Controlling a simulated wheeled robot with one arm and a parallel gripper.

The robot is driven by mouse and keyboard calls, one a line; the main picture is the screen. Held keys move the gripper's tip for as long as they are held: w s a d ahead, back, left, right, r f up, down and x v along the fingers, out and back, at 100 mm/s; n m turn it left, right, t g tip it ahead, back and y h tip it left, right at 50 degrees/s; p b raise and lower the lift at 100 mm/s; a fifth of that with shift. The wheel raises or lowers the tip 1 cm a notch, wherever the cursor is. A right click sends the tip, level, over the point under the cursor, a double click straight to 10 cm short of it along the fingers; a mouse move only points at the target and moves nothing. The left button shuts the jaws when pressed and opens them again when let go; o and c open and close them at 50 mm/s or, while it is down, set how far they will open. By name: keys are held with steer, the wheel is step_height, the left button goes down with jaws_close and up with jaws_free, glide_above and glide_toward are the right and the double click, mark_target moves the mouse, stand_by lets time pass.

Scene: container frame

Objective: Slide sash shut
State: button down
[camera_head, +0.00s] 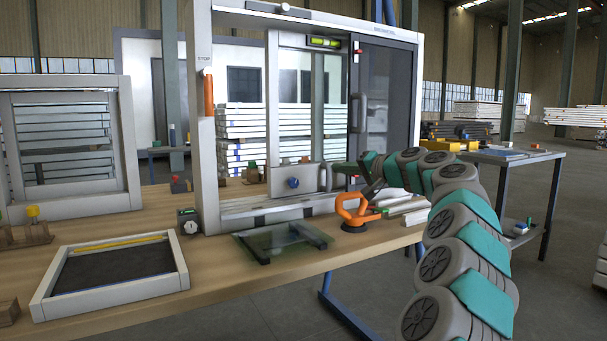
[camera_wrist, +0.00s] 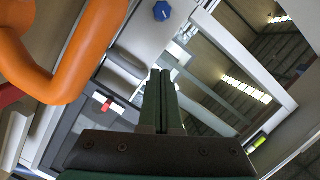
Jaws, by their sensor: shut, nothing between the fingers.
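The sash (camera_head: 272,95) is a white-framed glass panel in the white outer frame (camera_head: 203,150). It stands apart from the left jamb, and an open gap shows between them. A blue knob (camera_head: 293,183) is on its lower rail, and the knob also shows in the wrist view (camera_wrist: 162,11). My gripper (camera_head: 340,168) is at the lower right of the sash, in front of it. In the wrist view my gripper (camera_wrist: 160,73) has its two green fingers together and empty. I cannot tell whether the fingertips touch the sash.
An orange-handled tool (camera_head: 352,212) stands on the bench (camera_head: 300,262) just below my gripper and looms close at left in the wrist view (camera_wrist: 60,60). A dark panel (camera_head: 388,100) fills the frame's right side. A glass piece (camera_head: 282,240) and a tray (camera_head: 110,292) lie in front.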

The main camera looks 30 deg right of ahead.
steer(key=p, duration=0.2)
glide_toward(293, 176)
steer(key=w+d, duration=0.1)
steer(key=w+d+r, duration=0.1)
steer(key=w, duration=0.1)
steer(key=w+d, duration=0.1)
steer(key=w, duration=0.1)
steer(key=shift+w+r, duration=0.2)
steer(key=shift+r, duration=0.05)
steer(key=shift+s+a+f+b, duration=0.1)
steer(key=shift+a+f+b, duration=0.15)
steer(key=shift+a, duration=0.3)
steer(key=shift+a+f, duration=0.35)
steer(key=shift+a, duration=0.2)
steer(key=shift+a+f, duration=0.3)
steer(key=shift+a, duration=0.25)
steer(key=shift+a, duration=0.1)
steer(key=shift+a+f+b, duration=0.15)
steer(key=shift+a+b, duration=0.3)
steer(key=a+b, duration=0.1)
steer(key=a, duration=0.4)
steer(key=a+b, duration=0.1)
steer(key=a, duration=0.4)
steer(key=a+b, duration=0.1)
steer(key=a, duration=0.5)
steer(key=shift+s+b, duration=0.3)
steer(key=shift+b, duration=0.1)
